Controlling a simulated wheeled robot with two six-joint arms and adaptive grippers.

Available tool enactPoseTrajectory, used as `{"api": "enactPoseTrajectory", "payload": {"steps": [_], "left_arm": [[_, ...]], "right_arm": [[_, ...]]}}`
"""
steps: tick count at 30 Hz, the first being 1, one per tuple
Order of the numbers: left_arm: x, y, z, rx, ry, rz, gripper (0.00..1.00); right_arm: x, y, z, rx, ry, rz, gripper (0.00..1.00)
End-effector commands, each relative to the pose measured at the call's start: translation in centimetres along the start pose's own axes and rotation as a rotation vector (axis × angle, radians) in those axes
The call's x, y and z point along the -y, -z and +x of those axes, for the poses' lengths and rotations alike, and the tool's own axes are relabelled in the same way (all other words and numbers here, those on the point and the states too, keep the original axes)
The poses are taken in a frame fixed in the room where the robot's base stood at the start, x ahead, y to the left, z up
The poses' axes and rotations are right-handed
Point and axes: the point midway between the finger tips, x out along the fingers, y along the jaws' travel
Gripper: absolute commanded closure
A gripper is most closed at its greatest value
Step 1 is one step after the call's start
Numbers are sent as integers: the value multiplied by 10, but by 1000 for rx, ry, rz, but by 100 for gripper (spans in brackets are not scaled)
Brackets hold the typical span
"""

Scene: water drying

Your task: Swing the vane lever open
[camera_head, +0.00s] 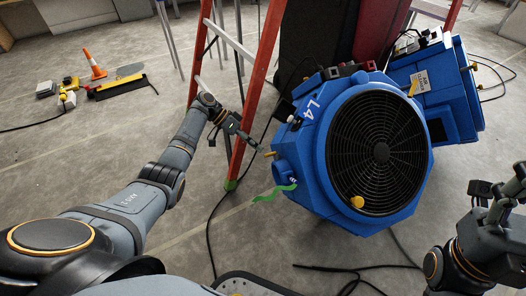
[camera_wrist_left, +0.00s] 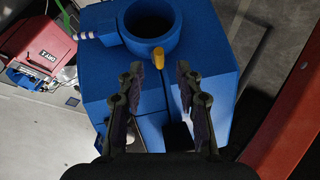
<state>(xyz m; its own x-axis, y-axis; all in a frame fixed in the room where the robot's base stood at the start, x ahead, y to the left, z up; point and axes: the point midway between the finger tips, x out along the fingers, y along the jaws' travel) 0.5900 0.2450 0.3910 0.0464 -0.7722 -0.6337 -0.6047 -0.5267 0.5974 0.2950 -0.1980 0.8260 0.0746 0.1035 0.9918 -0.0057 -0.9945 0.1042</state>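A blue machine marked L4 (camera_head: 313,108) with a round black grille (camera_head: 375,150) fills the centre of the head view. A small yellow lever (camera_head: 271,154) sticks out from its left side, and it also shows in the left wrist view (camera_wrist_left: 158,58) just below a round dark opening (camera_wrist_left: 152,18). My left gripper (camera_head: 257,147) is open, close to this lever. In the left wrist view its two fingers (camera_wrist_left: 161,78) stand apart, the lever showing just beyond and between their tips. Contact cannot be told. My right gripper (camera_head: 501,188) is open and empty at the right edge.
An orange ladder (camera_head: 258,75) stands beside my left forearm. A second blue machine (camera_head: 437,95) is behind right. Black cables (camera_head: 340,270) lie on the floor. A traffic cone (camera_head: 95,66) stands far left.

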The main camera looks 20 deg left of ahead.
Motion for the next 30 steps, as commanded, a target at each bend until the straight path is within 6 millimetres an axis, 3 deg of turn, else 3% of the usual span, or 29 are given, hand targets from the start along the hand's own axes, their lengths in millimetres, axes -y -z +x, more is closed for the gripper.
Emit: {"api": "enactPoseTrajectory", "payload": {"steps": [1, 6, 11, 26, 30], "left_arm": [[1, 0, -14, -1, 3, 1, 64], [0, 1, -50, -2, 2, 1, 64], [0, 0, -67, -1, 1, 0, 64], [0, 0, -69, 0, 0, 0, 64], [8, -3, -53, 5, 71, -17, 64]], "right_arm": [[0, 0, 0, 0, 0, 0, 44], [0, 0, 0, 0, 1, 0, 44], [0, 0, 0, 0, 1, 0, 44], [0, 0, 0, 0, 1, 1, 44], [-1, -10, 2, 52, -2, 4, 44]]}}
